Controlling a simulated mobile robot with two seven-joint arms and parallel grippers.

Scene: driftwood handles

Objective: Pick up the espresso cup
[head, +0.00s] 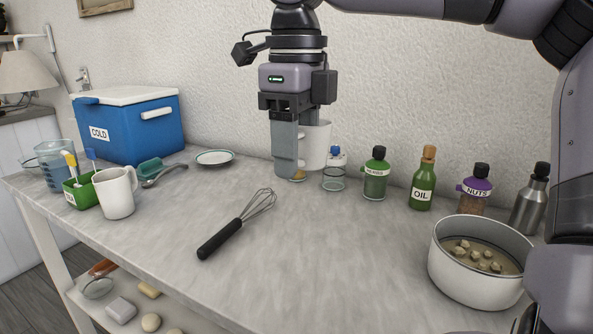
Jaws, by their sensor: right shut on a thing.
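A white espresso cup (318,147) is held at the right gripper (294,162), which points straight down over the back middle of the table. The gripper is shut on the cup. A grey finger covers the cup's left part, so the exact grip is partly hidden. The cup looks raised above the tabletop, in front of the wall. My left gripper is not in view.
Several bottles and jars (376,175) line the back right, close to the held cup. A white pot (464,275) stands at right. A whisk (236,224) lies mid-table. A saucer (215,157), white pitcher (116,196) and blue cooler (128,131) are left. The front middle is clear.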

